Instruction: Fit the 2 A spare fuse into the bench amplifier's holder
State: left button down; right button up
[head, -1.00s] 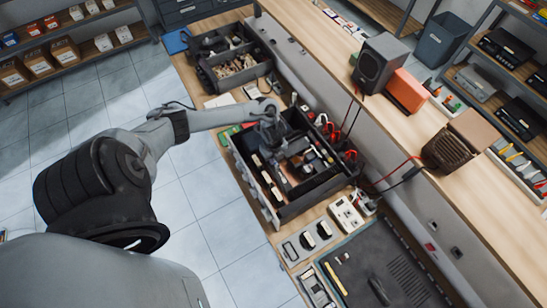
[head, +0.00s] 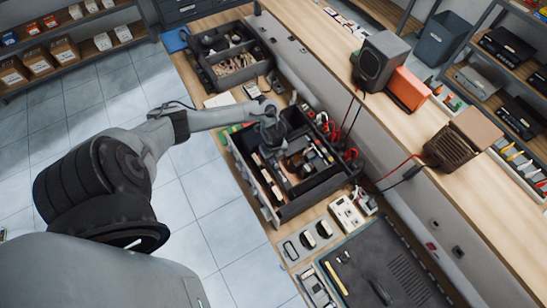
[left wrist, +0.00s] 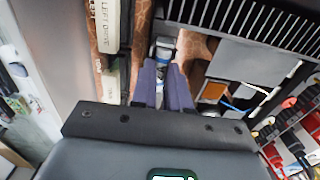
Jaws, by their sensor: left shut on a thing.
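The bench amplifier (head: 292,208) is an open black chassis on the wooden bench, with its boards and parts showing inside. My left gripper (head: 279,152) reaches down into it from the left. In the left wrist view, the two slim fingers of the left gripper (left wrist: 166,66) are close together and point into the chassis. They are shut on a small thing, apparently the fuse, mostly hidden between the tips. A small pale and blue part (left wrist: 164,46) shows at the tips; I cannot tell whether it is the holder. My right gripper is not in view.
A black divided parts tray (head: 232,62) stands behind the amplifier. A white meter-like box (head: 346,212) and a dark mat (head: 385,260) lie in front. Red and black leads (head: 348,125) hang at its right. Chassis walls and a finned heatsink (left wrist: 250,22) stand close around the fingers.

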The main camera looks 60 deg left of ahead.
pick_arm(q)
jog(key=c, duration=1)
grip_release()
jog(key=shift+c, duration=0.2)
jog(key=shift+r, duration=0.1)
notch_tip(320, 180, up, 11)
jog(key=p, duration=0.1)
jog(key=shift+f, duration=0.2)
